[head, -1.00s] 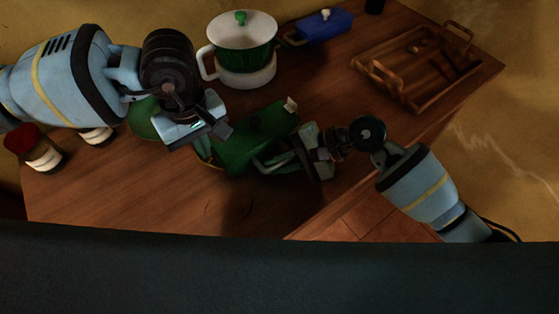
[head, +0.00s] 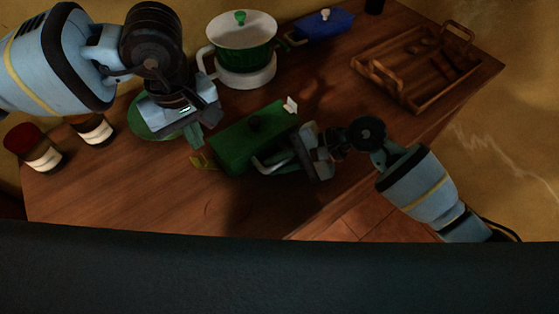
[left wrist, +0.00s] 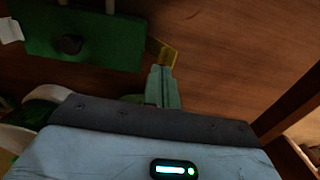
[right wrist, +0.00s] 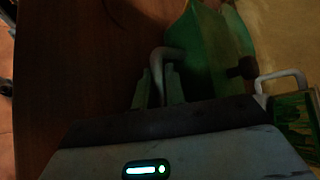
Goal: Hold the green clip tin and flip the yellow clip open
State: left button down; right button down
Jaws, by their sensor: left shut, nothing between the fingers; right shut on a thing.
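The green clip tin (head: 245,142) lies on the wooden counter, with a dark knob on top. Its yellow clip (head: 203,162) sticks outward from the left end; a white clip (head: 290,104) stands up at the far right end. The left wrist view also shows the tin (left wrist: 85,40) and the yellow clip (left wrist: 161,52). My right gripper (right wrist: 160,85) is shut on the tin's pale bent handle (head: 270,165). My left gripper (head: 193,135) is shut and empty, above and behind the yellow clip. Whether its fingertips touch the clip is unclear.
A green plate (head: 141,127) lies under my left gripper. Two jars (head: 40,152) stand at the left. A green and white pot (head: 242,42), a blue tin (head: 323,23) and a wooden tray (head: 395,85) are at the back. The front-left counter is clear.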

pick_arm(q)
jog(key=shift+w+d+r, duration=0.1)
jog(key=shift+r, duration=1.7)
pick_arm(e)
jog(key=c, duration=1.4)
grip_release()
jog(key=shift+o, duration=0.2)
jog(key=shift+f, duration=0.1)
jog(key=shift+f, duration=0.15)
jog(key=shift+d, duration=0.15)
jog(key=shift+d, duration=0.25)
jog(key=v, duration=0.7)
jog(key=r+v, duration=0.1)
jog(key=v, duration=0.3)
jog(key=shift+r, duration=0.15)
jog(key=shift+w, duration=0.1)
